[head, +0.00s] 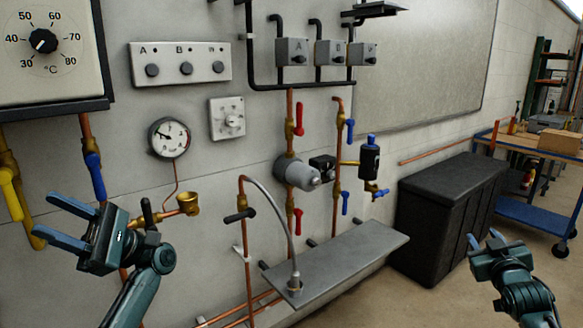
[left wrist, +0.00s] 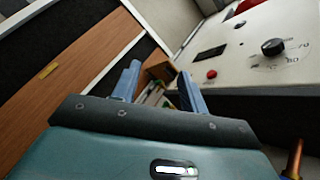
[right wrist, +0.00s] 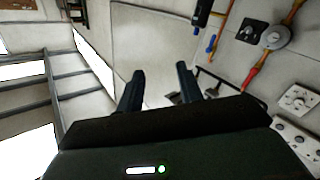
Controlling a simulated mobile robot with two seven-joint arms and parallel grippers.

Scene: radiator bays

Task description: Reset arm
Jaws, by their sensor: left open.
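My left gripper (head: 43,214) is raised at the left of the head view, in front of the wall and below the temperature dial box (head: 50,55). Its blue fingers are apart with nothing between them; they also show in the left wrist view (left wrist: 160,82). My right gripper (head: 484,237) is at the lower right of the head view, in front of the floor beside the black cabinet (head: 450,215). Its fingers are apart and empty, as the right wrist view (right wrist: 160,77) also shows. Neither gripper visibly touches anything.
Copper pipes carry red valve levers (head: 299,118), a pump (head: 297,172) and a gauge (head: 168,138). A grey shelf (head: 345,262) with a curved hose (head: 283,210) juts from the wall. A blue trolley (head: 535,215) stands at the right. Floor between shelf and right arm looks clear.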

